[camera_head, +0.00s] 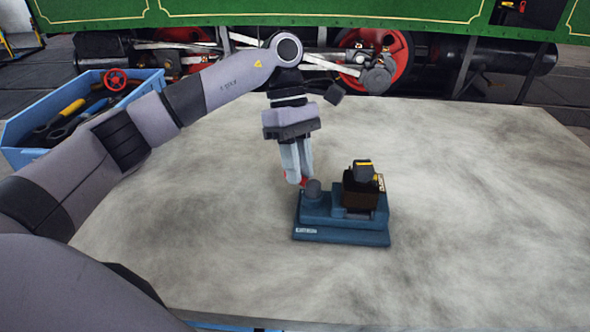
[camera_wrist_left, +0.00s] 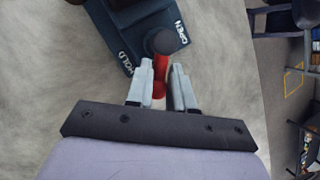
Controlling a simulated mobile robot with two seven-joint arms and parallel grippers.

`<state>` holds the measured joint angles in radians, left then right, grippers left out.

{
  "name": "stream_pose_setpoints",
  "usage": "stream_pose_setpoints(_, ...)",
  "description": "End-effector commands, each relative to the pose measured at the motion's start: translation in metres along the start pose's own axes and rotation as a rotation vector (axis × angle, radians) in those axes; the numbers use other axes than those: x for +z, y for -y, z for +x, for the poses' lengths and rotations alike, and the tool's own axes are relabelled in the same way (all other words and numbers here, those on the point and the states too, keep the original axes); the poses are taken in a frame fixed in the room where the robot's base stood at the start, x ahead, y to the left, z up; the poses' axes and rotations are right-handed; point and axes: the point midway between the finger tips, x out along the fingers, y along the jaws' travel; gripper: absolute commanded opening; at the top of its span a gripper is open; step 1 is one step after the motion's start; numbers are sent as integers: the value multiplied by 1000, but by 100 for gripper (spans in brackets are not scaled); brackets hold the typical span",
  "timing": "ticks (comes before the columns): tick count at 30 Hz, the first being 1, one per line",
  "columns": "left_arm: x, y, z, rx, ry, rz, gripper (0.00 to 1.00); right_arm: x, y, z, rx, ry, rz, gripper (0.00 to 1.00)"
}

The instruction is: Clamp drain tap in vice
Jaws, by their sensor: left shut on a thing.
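The blue vice (camera_head: 340,235) sits on the table, with a dark round knob (camera_head: 313,188) at its left. A dark block with a yellow-marked top (camera_head: 363,172) stands upright on its right side; I cannot tell for certain whether this is the drain tap. My left gripper (camera_head: 297,181) points down just behind the knob. The labels OPEN and HOLD show on the vice (camera_wrist_left: 135,25) around the knob. My right gripper is not in view.
The grey table (camera_head: 470,200) is clear around the vice. A blue crate (camera_head: 40,115) with tools and a red handwheel (camera_head: 115,80) stands at the back left.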

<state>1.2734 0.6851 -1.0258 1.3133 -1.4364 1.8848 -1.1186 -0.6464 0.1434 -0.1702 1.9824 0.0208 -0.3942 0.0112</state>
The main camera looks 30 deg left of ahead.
Motion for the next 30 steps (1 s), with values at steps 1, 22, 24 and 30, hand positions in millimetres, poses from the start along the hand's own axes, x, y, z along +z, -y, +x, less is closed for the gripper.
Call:
stream_pose_setpoints(1,-2,-2,0,-11,-11,24,0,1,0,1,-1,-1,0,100)
stream_pose_setpoints(22,-1,-8,-2,-71,-45,174,0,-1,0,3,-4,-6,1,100)
stream_pose_setpoints(24,-1,-8,-2,-71,-45,173,0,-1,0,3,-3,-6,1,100)
stream_pose_setpoints(30,-1,-8,-2,-69,-45,172,41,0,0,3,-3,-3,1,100)
